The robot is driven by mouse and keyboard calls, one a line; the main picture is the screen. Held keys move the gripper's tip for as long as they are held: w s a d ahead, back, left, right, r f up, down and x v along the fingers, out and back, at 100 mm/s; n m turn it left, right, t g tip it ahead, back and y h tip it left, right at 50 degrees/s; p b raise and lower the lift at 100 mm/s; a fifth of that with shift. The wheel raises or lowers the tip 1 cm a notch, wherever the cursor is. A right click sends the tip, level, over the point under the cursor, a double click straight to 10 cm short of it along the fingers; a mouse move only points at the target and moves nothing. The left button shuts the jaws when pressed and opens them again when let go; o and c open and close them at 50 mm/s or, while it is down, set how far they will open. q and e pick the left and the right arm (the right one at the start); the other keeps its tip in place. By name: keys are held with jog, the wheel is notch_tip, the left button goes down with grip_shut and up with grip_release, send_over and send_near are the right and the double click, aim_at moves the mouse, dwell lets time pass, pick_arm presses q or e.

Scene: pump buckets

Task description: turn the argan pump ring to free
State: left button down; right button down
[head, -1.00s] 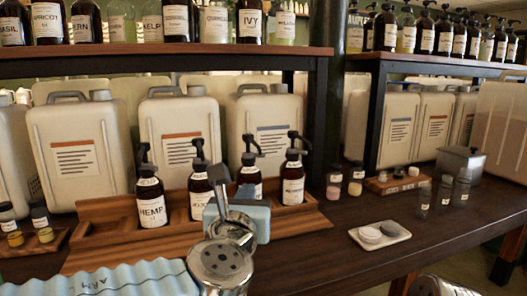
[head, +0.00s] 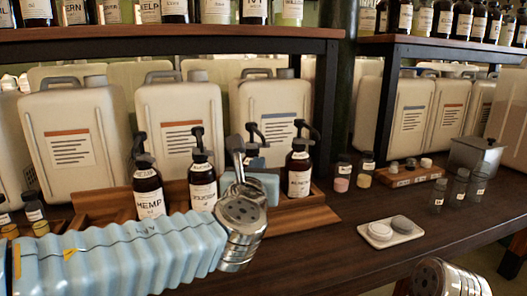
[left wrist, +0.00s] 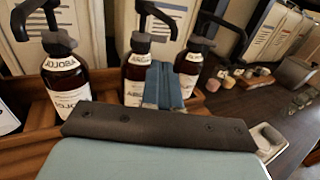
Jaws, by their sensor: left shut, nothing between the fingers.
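The argan bottle (left wrist: 137,72) stands upright in the wooden rack (head: 93,207), with a black pump and dark ring (left wrist: 140,42) at its neck. In the head view it is mostly behind my left gripper; its pump head (head: 255,132) shows. My left gripper (head: 262,186) is shut and empty. In the left wrist view its blue fingers (left wrist: 164,84) are together before the argan bottle's right side, covering part of its label. I cannot tell whether they touch it. The ring's setting is not readable. My right gripper is not in view.
The jojoba bottle (left wrist: 66,80) stands left of argan, the hemp bottle (head: 148,197) further left. Another pump bottle (head: 298,172) is close on the right. Large canisters (head: 180,125) stand behind. A white tray (head: 391,232) with discs lies right; open tabletop surrounds it.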

pick_arm(q)
jog(key=w+d, duration=0.1)
jog(key=w, duration=0.7)
jog(key=shift+w+p, duration=0.35)
jog(key=shift+p, duration=0.05)
